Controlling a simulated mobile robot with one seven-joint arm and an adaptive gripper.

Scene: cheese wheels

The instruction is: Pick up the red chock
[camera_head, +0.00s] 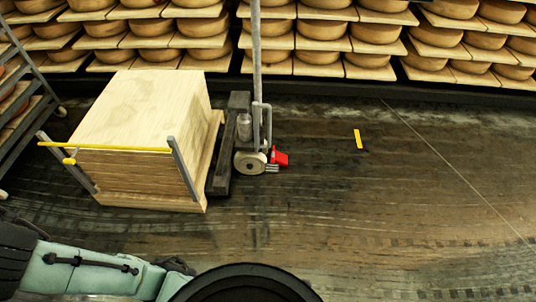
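The red chock (281,157) is a small red block on the dark floor. It sits at the right side of the wheel of a grey pallet jack or trolley (249,163), close against it; I cannot tell whether they touch. My arm shows at the lower left as pale green and black links, well apart from the chock. My gripper's fingers are not in view.
A large wooden crate (148,115) with a yellow bar stands left of the trolley. A yellow strip (358,139) lies on the floor to the right. Shelves of cheese wheels (378,28) line the back, with another rack at the left. The floor at right is clear.

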